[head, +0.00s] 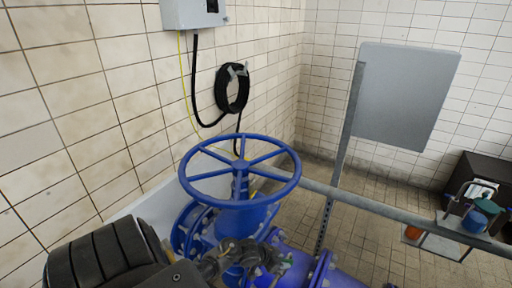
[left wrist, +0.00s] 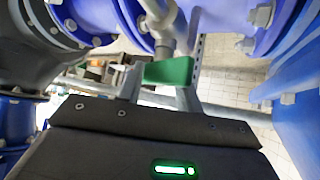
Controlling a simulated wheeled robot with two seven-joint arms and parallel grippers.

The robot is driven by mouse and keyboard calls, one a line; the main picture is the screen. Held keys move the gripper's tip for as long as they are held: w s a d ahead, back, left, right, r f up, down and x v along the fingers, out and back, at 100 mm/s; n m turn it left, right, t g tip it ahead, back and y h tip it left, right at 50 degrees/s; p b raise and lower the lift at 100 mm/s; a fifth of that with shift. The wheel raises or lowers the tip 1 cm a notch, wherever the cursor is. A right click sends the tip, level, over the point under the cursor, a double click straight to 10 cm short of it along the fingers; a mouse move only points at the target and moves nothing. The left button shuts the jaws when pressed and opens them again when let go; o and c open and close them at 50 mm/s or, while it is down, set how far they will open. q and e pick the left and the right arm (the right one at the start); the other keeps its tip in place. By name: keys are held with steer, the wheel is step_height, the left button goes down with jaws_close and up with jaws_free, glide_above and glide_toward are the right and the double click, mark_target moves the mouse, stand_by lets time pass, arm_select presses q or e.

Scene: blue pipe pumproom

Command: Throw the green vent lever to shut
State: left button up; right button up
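The green vent lever (left wrist: 168,71) shows in the left wrist view, just below a grey metal fitting (left wrist: 163,25) on the blue pipework. My left gripper (left wrist: 160,88) has its two fingers apart, with the green lever across the gap at their tips. I cannot tell whether the fingers touch it. In the head view my left gripper (head: 232,262) is low in the middle, beside the blue valve body, and a small greenish part (head: 284,260) shows just right of it. Most of the lever is hidden there. My right gripper is not in view.
A large blue handwheel (head: 240,172) stands above the gripper. Blue flanged pipes (head: 318,268) lie close around it. A grey rail (head: 385,208) crosses to the right, with a grey panel (head: 405,95) behind. A black hose coil (head: 232,88) hangs on the tiled wall.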

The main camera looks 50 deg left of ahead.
arm_select(q)
steer(key=n+y, duration=0.3)
steer(key=shift+d+f+n, duration=0.15)
steer(key=shift+d+n, duration=0.1)
steer(key=shift+n, duration=0.05)
steer(key=n+y+b, duration=0.1)
steer(key=n+y, duration=0.1)
steer(key=shift+d+n, duration=0.1)
steer(key=shift+n, duration=0.2)
steer(key=d+v, duration=0.1)
steer(key=v, duration=1)
steer(key=s+d+f+m+g+b, duration=0.1)
steer(key=s+f, duration=0.4)
steer(key=f, duration=0.5)
steer(key=s+d+f+m+g+h+b, duration=0.1)
steer(key=s+d+f+b, duration=0.3)
steer(key=f, duration=0.6)
steer(key=s+d+f+m+g+b, duration=0.2)
steer(key=s+f, duration=0.4)
steer(key=f, duration=0.3)
steer(key=shift+d+f+g+h+b, duration=0.3)
steer(key=shift+d+f+g+b, duration=0.1)
steer(key=shift+b, duration=0.25)
